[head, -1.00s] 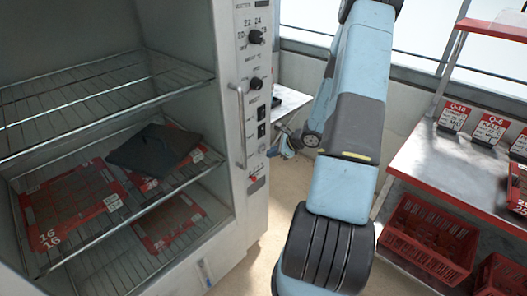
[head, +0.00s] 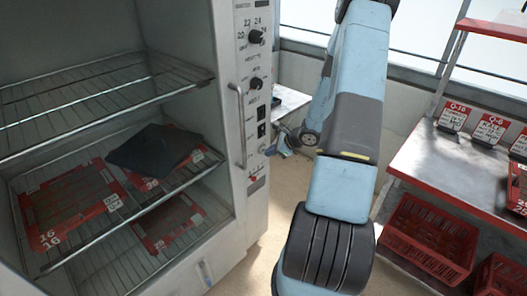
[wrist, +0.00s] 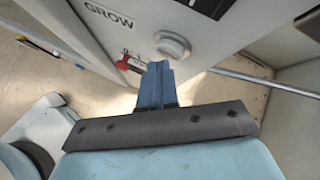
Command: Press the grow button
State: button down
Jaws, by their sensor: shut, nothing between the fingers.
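The grow button is a round, pale grey knob (wrist: 172,45) to the right of the GROW label (wrist: 108,16) on the white panel in the wrist view. My gripper (wrist: 158,66) is shut and empty, its blue fingers together. The fingertips are just below the knob in the picture, close to it; I cannot tell whether they touch. In the head view the control panel (head: 257,100) is on the cabinet's front post. My gripper shows only partly there, beside the panel's lower end, and the button is too small to make out.
A red switch (wrist: 130,63) sits left of my fingertips. A vertical door handle (head: 238,125) stands out from the open cabinet, which holds wire shelves (head: 110,118) with red trays. A bench (head: 445,160) with red crates (head: 428,238) stands at the right.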

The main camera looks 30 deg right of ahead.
jog(key=shift+w+a, duration=0.15)
jog(key=shift+w, duration=0.3)
dwell(0.6)
jog(key=shift+s, duration=0.15)
jog(key=shift+s+d, duration=0.3)
jog(key=shift+s, duration=0.4)
jog(key=shift+s, duration=0.1)
jog(key=s, duration=0.1)
jog(key=s+d, duration=0.1)
jog(key=s, duration=0.2)
jog(key=shift+s+d, duration=0.25)
jog(key=shift+d, duration=0.1)
jog(key=shift+s, duration=0.1)
dwell(0.6)
